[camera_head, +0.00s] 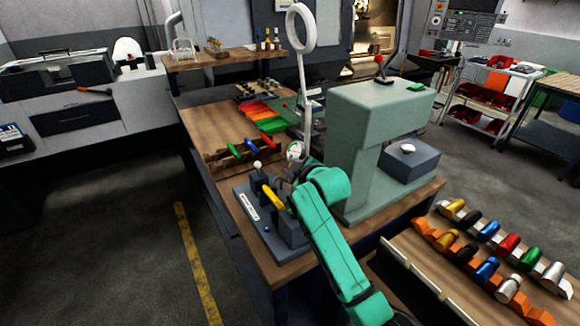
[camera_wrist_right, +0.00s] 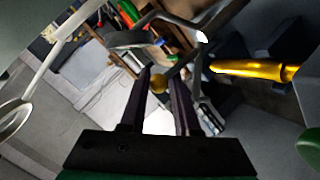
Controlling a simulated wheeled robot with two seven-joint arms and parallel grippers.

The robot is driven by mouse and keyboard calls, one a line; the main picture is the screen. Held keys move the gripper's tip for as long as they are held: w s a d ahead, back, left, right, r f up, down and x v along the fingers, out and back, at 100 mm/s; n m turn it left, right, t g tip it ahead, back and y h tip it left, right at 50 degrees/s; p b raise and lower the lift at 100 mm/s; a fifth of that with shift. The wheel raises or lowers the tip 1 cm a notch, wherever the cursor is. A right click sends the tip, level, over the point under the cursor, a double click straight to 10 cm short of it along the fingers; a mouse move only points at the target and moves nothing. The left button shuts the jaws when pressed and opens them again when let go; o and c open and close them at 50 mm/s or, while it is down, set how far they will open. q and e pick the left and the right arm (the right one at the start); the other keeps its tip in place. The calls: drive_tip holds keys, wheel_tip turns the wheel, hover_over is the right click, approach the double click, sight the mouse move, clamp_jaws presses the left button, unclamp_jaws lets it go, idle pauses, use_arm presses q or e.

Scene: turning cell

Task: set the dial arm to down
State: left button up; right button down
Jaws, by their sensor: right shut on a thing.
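My right gripper (camera_head: 284,176) reaches over the grey fixture (camera_head: 245,222) at the bench's front left corner. In the right wrist view its two dark fingers (camera_wrist_right: 161,100) are close around a small dull-yellow ball knob (camera_wrist_right: 157,84). A dark bar runs up and right from beside the knob; I take this to be the dial arm, though its angle is unclear. In the head view my wrist hides the held part. A round white dial face (camera_head: 295,150) shows just behind the wrist. A yellow handle (camera_head: 273,198) on the fixture also shows in the right wrist view (camera_wrist_right: 250,70). My left gripper is out of view.
A pale-topped post (camera_head: 257,166) stands on the fixture. A green press-like machine (camera_head: 365,130) stands close right of my arm. A white ring lamp (camera_head: 301,30) rises behind. Coloured-handled tools (camera_head: 250,148) lie in a rack. A second bench holds several coloured cylinders (camera_head: 488,231).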

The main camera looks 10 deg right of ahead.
drive_tip(key=c, duration=0.9)
unclamp_jaws()
drive_tip(key=shift+d+f, duration=0.2)
drive_tip(key=shift+f, duration=0.15)
drive_tip(key=shift+o, duration=1.1)
drive_tip(key=shift+d, duration=0.1)
drive_tip(key=shift+d+r, duration=0.15)
drive_tip(key=shift+d, duration=0.05)
drive_tip(key=shift+s+a+r, duration=0.15)
drive_tip(key=shift+s+r, duration=0.1)
drive_tip(key=shift+s, duration=0.15)
drive_tip(key=b+v, duration=0.3)
drive_tip(key=v, duration=1)
drive_tip(key=shift+s+d, duration=0.3)
drive_tip(key=shift+d, duration=0.05)
